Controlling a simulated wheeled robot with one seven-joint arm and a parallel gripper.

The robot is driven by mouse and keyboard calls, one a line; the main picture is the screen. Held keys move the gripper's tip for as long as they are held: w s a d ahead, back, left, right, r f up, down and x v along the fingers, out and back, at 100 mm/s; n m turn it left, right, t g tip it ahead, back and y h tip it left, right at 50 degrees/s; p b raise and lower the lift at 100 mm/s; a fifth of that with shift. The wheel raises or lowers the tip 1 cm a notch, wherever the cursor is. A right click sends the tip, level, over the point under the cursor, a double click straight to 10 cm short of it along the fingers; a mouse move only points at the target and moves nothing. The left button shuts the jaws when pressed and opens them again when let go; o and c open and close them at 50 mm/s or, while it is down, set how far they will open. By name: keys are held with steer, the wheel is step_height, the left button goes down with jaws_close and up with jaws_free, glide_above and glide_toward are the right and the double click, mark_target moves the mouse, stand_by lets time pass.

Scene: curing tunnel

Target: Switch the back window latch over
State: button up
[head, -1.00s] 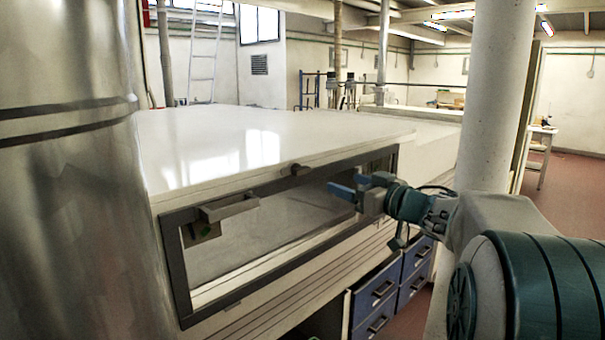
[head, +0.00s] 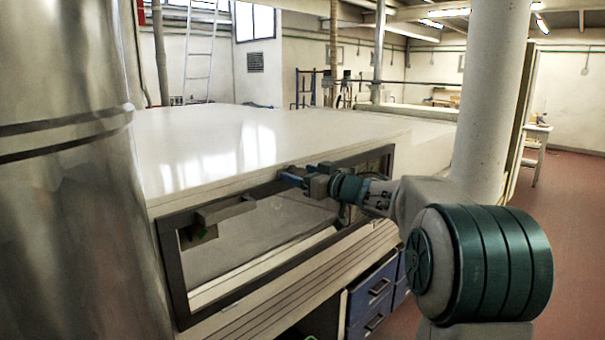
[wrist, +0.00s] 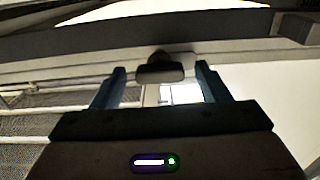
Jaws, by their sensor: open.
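The window latch (wrist: 160,70) is a small dark brown piece on the upper bar of the window frame. In the wrist view it shows between the two blue fingertips of my gripper (wrist: 160,80), with gaps on both sides. In the head view my gripper (head: 292,177) is at the top bar and hides the latch. My gripper is open and holds nothing. The dark window frame (head: 172,268) surrounds a wide pane in the front of the white tunnel (head: 200,145). Whether the fingers touch the latch cannot be told.
A big shiny metal cylinder (head: 70,190) stands at left. A pale column (head: 492,100) rises at right behind my arm. Blue drawers (head: 372,290) are below the window. Red floor is open at right.

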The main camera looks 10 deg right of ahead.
steer(key=shift+w+a, duration=0.15)
steer(key=shift+w, duration=0.05)
steer(key=c, duration=1)
